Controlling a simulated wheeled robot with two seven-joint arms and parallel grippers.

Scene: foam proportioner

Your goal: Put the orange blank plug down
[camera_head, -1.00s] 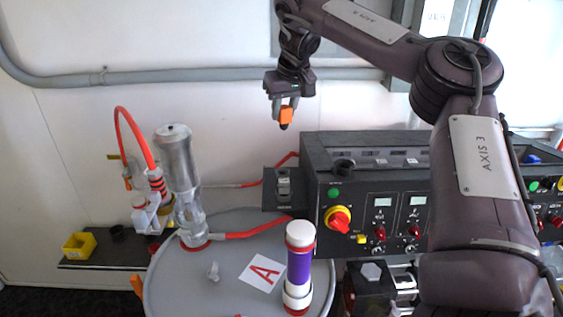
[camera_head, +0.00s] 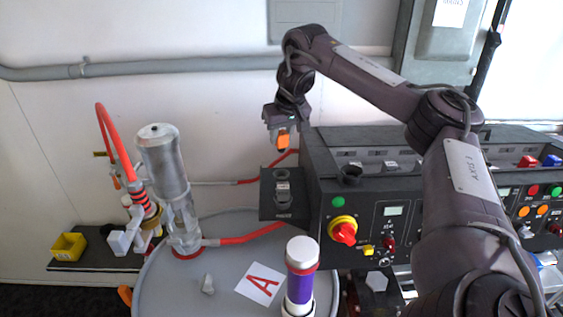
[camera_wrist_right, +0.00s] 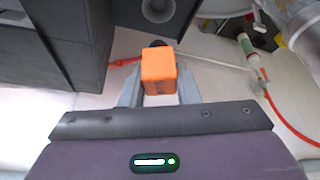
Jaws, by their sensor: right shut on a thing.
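The orange blank plug (camera_head: 283,140) is an orange block with a dark lower end. My right gripper (camera_head: 281,134) is shut on it and holds it in the air, above a small dark bracket (camera_head: 283,205) on the left side of the black control box. In the right wrist view the plug (camera_wrist_right: 158,78) sits between the two grey fingers of the right gripper (camera_wrist_right: 160,88). The dark end is partly hidden behind the orange block. My left gripper is not in view.
The black control box (camera_head: 318,190) stands below and right of the plug. A shelf (camera_head: 95,257) at left holds a yellow bin (camera_head: 68,247).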

